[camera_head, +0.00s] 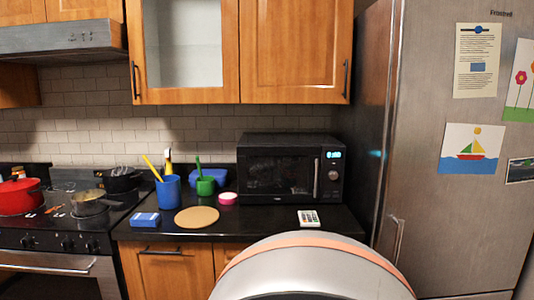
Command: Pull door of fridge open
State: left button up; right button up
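The fridge (430,165) is a tall steel unit at the right of the head view. Its door front carries several papers and drawings. A vertical handle (397,238) shows low near the door's left edge. The door looks closed. Neither of my grippers is in view, so I cannot see where they are relative to the handle. The fridge's right edge and its lowest part are outside the view or cut off.
A dark counter (270,222) holds a microwave (290,168), a blue cup (168,190), a green cup (205,186) and a round board (197,217). A stove (62,235) with a red pot (20,194) is at the left. Wooden cabinets (292,50) hang above.

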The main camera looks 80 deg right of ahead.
aim_at(462, 232)
jog(key=z, duration=3.85)
